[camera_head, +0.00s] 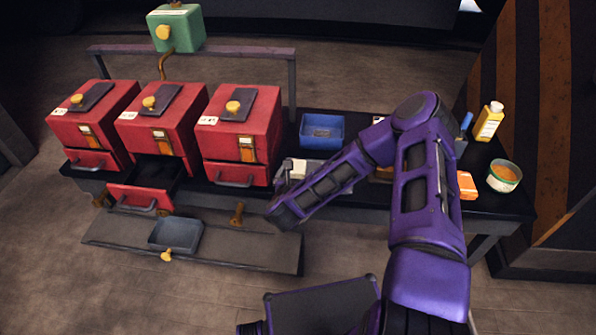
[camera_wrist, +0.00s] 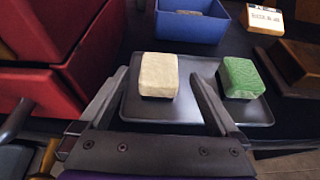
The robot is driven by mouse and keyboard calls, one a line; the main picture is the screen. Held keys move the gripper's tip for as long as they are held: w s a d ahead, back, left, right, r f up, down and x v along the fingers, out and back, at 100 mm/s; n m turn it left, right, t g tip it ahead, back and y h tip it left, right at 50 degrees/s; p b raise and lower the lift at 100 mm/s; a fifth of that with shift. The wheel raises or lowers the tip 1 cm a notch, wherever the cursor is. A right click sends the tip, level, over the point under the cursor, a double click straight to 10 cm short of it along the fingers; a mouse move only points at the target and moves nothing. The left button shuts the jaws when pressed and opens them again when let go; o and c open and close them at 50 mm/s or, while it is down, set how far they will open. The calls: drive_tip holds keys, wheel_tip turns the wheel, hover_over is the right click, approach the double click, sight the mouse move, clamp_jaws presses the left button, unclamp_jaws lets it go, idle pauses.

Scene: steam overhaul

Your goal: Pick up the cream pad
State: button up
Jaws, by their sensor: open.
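The cream pad (camera_wrist: 159,75) is a small pale block with a dark underside on a grey tray (camera_wrist: 155,108) in the wrist view. A green pad (camera_wrist: 242,77) sits to its right on the same tray. My gripper (camera_wrist: 158,85) is open, with one finger to each side of the cream pad in the picture. I cannot tell whether the fingers are level with the pad. In the head view the cream pad (camera_head: 298,167) shows small at the tray's left, and my purple arm covers much of the tray and the green pad.
Red boxes (camera_head: 240,137) stand left of the tray; the middle one's drawer (camera_head: 140,197) is pulled out. A blue bin (camera_head: 322,131) is behind the tray. A yellow bottle (camera_head: 488,122) and a round tub (camera_head: 503,177) stand at the table's right end.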

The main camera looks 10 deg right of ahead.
sight(297, 171)
drive_tip(key=shift+x, duration=1.55)
drive_tip(key=c, duration=1.5)
clamp_jaws()
